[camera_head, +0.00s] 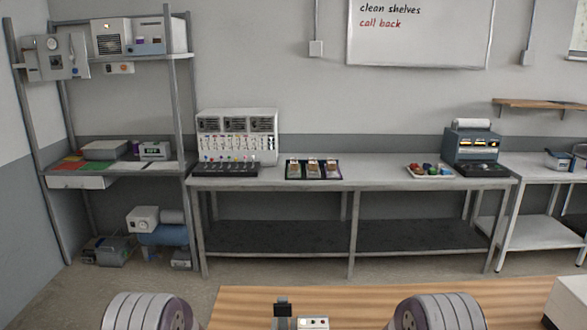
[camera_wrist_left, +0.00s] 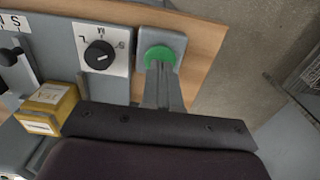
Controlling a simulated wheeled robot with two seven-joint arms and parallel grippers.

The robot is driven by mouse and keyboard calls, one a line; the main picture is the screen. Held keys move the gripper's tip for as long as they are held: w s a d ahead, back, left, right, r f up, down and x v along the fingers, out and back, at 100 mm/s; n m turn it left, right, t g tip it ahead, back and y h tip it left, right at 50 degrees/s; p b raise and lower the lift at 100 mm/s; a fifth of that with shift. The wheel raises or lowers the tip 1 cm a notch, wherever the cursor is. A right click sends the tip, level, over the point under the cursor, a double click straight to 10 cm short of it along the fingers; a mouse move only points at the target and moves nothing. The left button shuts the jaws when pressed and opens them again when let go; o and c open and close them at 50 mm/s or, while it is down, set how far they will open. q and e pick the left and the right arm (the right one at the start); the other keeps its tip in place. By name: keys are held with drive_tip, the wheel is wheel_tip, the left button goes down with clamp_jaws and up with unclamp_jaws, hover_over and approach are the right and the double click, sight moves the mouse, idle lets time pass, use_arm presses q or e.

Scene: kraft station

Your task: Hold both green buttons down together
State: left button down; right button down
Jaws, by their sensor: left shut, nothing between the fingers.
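A round green button (camera_wrist_left: 159,56) sits in a grey housing (camera_wrist_left: 176,42) near the top of the left wrist view. My left gripper (camera_wrist_left: 160,69) is shut with nothing between its fingers. Its fingertips overlap the lower edge of the button; I cannot tell whether they press it or hover just above. No second green button can be made out in either view. My right gripper is out of view; the head view shows only my arm links at its bottom edge.
A black dial (camera_wrist_left: 99,56) on a white plate and a yellow box (camera_wrist_left: 47,106) lie left of the button. The wooden tabletop (camera_head: 240,301) is close in front, with a small upright dark fixture (camera_head: 282,308). A long bench (camera_head: 380,172) stands against the wall.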

use_arm(q)
drive_tip(key=shift+f, duration=0.7)
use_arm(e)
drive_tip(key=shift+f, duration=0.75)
use_arm(q)
drive_tip(key=shift+s+f, duration=0.15)
drive_tip(key=shift+f, duration=0.2)
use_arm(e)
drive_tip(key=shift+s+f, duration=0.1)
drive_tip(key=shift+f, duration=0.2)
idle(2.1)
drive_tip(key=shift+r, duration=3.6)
use_arm(q)
drive_tip(key=shift+r, duration=3.6)
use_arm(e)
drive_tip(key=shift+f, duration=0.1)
